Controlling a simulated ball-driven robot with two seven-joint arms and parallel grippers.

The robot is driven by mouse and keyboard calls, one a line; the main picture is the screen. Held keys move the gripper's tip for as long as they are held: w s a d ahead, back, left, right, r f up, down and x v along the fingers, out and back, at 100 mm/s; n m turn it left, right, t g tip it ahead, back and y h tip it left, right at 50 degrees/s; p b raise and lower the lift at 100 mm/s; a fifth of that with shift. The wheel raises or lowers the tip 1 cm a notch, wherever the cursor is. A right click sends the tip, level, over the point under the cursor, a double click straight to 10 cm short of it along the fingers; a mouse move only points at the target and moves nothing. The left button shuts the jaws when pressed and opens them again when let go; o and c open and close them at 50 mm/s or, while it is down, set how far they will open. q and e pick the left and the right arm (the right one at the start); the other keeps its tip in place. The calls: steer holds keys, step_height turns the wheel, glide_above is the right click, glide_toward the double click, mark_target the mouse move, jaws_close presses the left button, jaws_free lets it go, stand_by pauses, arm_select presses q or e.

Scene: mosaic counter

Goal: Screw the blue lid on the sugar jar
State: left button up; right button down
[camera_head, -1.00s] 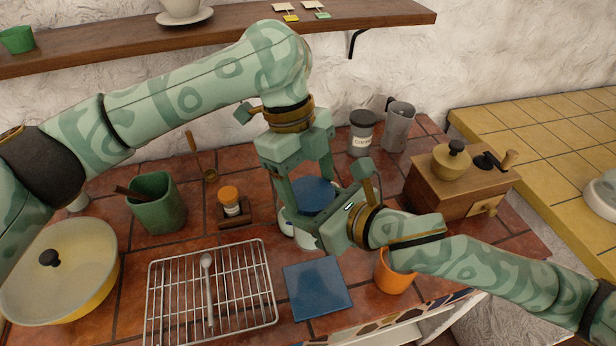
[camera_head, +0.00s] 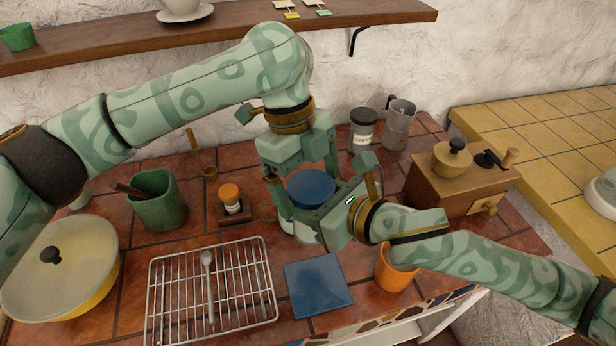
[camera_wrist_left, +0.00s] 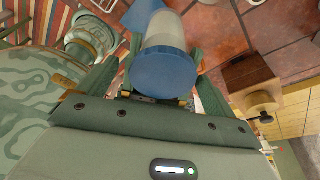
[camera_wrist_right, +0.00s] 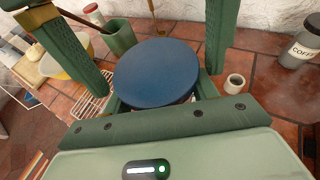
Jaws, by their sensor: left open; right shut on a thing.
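The blue lid (camera_head: 311,187) lies level on top of the sugar jar (camera_head: 300,232), whose pale body shows only partly below it in the head view. In the left wrist view the lid (camera_wrist_left: 165,72) sits on the clear, pale-filled jar (camera_wrist_left: 166,32). My left gripper (camera_head: 302,181) is open over the lid, with its fingers on either side. My right gripper (camera_head: 308,214) is shut on the jar just below the lid; its fingertips are largely hidden. The lid's round top also fills the middle of the right wrist view (camera_wrist_right: 157,72). I cannot tell how tightly the lid sits.
A blue tile (camera_head: 318,284) and a wire rack (camera_head: 165,300) are in front. An orange mug (camera_head: 395,272) stands under my right arm. A spice jar (camera_head: 230,198) is left of the sugar jar; a coffee jar (camera_head: 362,130) and a wooden grinder (camera_head: 450,185) are behind and right.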

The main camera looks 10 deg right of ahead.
arm_select(q)
steer(key=shift+r, duration=0.2)
steer(key=shift+s+d+v, duration=0.1)
steer(key=shift+d+v, duration=0.05)
steer(key=shift+v, duration=0.6)
steer(key=shift+s+d+v, duration=0.1)
steer(key=shift+v, duration=0.6)
steer(key=shift+s+d+v, duration=0.1)
steer(key=shift+d+v, duration=0.05)
steer(key=shift+v, duration=0.6)
steer(key=shift+c, duration=0.3)
